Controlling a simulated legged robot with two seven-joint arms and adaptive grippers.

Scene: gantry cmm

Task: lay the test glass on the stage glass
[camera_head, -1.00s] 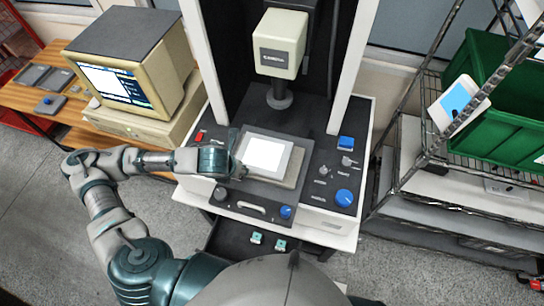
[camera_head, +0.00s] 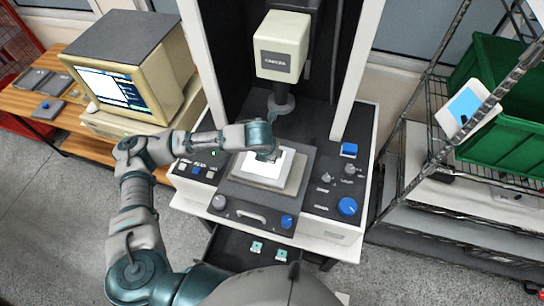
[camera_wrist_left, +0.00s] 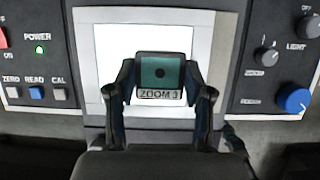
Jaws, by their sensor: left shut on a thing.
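The test glass (camera_wrist_left: 160,72) is a small teal square with a dark round spot and a "ZOOM 3" label. My left gripper (camera_wrist_left: 160,92) is shut on it, one finger at each side, and it faces the wrist camera. The stage glass (camera_head: 256,171) is a bright white lit square in a grey frame on the machine's stage. In the head view my left gripper (camera_head: 268,150) is over its upper right part and hides the test glass. In the wrist view the stage glass (camera_wrist_left: 115,45) lies behind the test glass; I cannot tell the gap. My right gripper is not in view.
The camera column (camera_head: 281,50) with its downward lens stands just behind my gripper. Control panels with knobs flank the stage. An open drawer (camera_head: 235,247) below holds two small teal-marked pieces. A monitor (camera_head: 130,75) is at left, a wire rack with green bin (camera_head: 495,140) at right.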

